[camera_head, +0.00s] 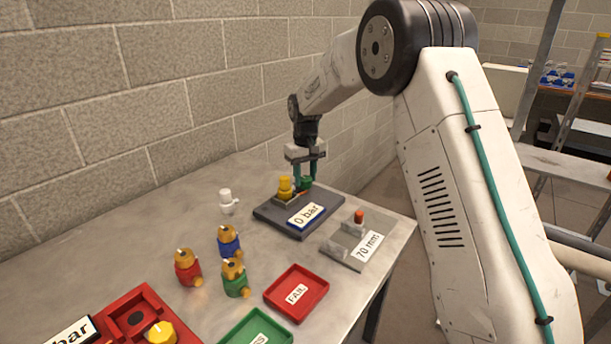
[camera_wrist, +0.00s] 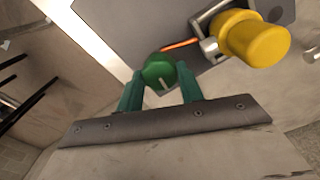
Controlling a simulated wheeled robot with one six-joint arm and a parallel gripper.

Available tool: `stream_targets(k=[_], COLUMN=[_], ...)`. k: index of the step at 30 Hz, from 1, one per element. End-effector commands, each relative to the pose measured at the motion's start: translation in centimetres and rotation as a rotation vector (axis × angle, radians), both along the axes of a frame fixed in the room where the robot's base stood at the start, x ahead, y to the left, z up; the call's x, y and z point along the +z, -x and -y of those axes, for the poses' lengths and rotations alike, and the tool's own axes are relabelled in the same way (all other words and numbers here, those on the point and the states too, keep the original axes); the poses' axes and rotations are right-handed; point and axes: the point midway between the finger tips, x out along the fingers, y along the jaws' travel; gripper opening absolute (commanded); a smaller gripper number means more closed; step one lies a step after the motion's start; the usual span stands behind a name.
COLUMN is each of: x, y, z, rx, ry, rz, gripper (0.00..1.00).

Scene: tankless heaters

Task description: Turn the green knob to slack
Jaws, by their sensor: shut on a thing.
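The green knob (camera_wrist: 159,73) is round with a pale pointer line on its face. It sits on the dark grey plate (camera_head: 268,212) that carries a "0 bar" label (camera_head: 307,215). In the head view the knob (camera_head: 306,182) is partly hidden by the fingers. My gripper (camera_head: 306,178) points down from above, and its two green fingers are shut on the knob from both sides. The wrist view shows the fingers (camera_wrist: 159,85) at the knob's edges. The pointer line slants toward the lower right in the wrist view.
A yellow cylinder (camera_wrist: 258,40) stands close beside the knob. A white fitting (camera_head: 227,201) and blue, red and green valves (camera_head: 229,241) stand to the left. A "70 mm" plate (camera_head: 351,252) and a red FAIL tray (camera_head: 297,292) are nearer. A wall borders the bench behind.

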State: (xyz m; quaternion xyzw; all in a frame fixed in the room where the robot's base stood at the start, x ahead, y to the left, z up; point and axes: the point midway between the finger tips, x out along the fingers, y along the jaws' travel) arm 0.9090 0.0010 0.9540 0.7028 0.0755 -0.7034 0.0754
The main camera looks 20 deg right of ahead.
Motion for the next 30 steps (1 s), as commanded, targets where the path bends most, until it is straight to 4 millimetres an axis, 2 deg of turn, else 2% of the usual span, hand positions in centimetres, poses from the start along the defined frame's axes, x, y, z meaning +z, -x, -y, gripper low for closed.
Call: stream_targets(k=[18,19,21,30], x=[0.16,0.16,0.16,0.2], y=[-0.1,-0.1,-0.1,-0.05], z=[0.0,0.0,0.0,0.0], rx=[0.044,0.044,0.044,0.044], ry=[0.0,0.0,0.0,0.0], rz=[0.004,0.004,0.004,0.002], gripper=[0.14,0.4,0.59,0.59])
